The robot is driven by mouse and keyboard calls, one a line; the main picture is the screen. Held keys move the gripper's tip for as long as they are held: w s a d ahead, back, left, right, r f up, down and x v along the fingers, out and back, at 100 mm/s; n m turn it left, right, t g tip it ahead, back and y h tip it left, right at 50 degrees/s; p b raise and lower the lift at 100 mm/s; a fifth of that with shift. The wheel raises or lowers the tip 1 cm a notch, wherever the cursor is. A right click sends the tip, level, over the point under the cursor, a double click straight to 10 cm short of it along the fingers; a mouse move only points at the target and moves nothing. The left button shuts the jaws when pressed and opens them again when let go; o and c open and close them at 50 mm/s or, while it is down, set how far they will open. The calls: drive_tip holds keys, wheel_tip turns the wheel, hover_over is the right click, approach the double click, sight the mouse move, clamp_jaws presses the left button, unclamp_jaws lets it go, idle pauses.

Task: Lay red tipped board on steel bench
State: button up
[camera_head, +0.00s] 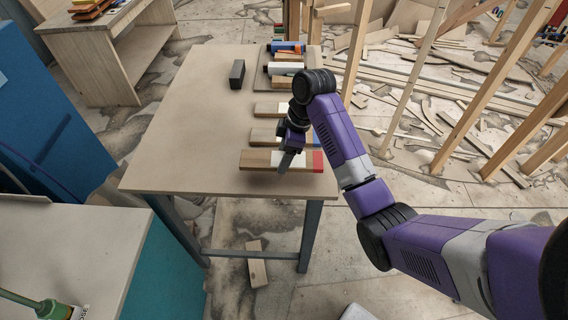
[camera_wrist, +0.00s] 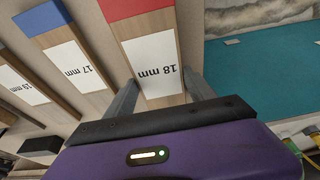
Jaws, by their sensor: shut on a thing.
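The red-tipped board (camera_head: 258,159) lies crosswise at the table's front edge, with a white label and a red right end. In the wrist view the red-tipped board (camera_wrist: 150,32) reads "18 mm" and sits between my fingers. My gripper (camera_head: 286,163) comes down over its label; the wrist view shows my gripper (camera_wrist: 160,95) closed about its sides. I cannot tell whether the board touches the top. The table (camera_head: 180,120) has a pale top and grey-blue metal legs. No other surface is clearly a steel bench.
A blue-tipped board (camera_wrist: 75,62) marked "17 mm" lies beside it, with more labelled boards behind. A dark block (camera_head: 237,74) stands on the table; its left side is clear. A teal-sided bench (camera_head: 75,240) is at lower left. Timber posts (camera_head: 400,90) stand at right.

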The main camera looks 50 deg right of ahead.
drive_tip(key=shift+f, duration=2.05)
drive_tip(key=shift+f, duration=0.1)
drive_tip(key=o, duration=1.6)
drive_tip(key=shift+o, duration=0.2)
drive_tip(key=v, duration=1)
drive_tip(key=shift+r+p, duration=0.2)
drive_tip(key=shift+p, duration=0.2)
drive_tip(key=shift+d+r, duration=0.15)
drive_tip(key=shift+r, duration=0.35)
drive_tip(key=shift+s+r, duration=0.2)
drive_tip(key=shift+r, duration=0.15)
